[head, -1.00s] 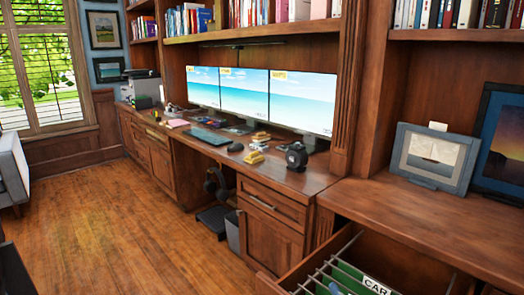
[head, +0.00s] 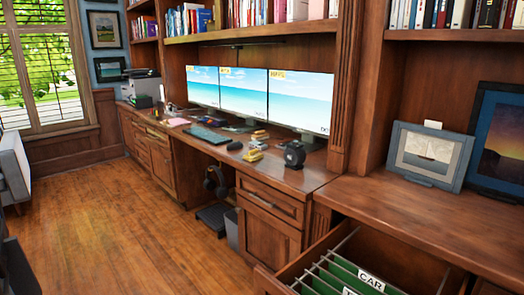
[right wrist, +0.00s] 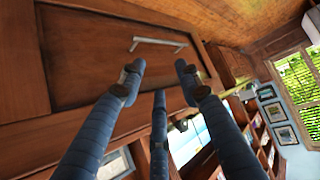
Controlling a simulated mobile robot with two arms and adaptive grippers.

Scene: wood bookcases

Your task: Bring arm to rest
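My right gripper (right wrist: 160,75) shows in the right wrist view with its dark blue fingers spread apart. It is open, with nothing between the fingers. A wood cabinet front (right wrist: 85,50) with a metal bar handle (right wrist: 160,43) lies beyond the fingertips, and I cannot tell how far away it is. Neither gripper shows in the head view. A dark shape at the left edge of the head view may be part of my own arm.
An open file drawer (head: 300,265) with green hanging folders (head: 350,278) juts out at the lower right. The desk (head: 290,178) holds three monitors (head: 300,101) and small items. A grey chair (head: 12,170) stands at the left. The wood floor (head: 120,220) between is clear.

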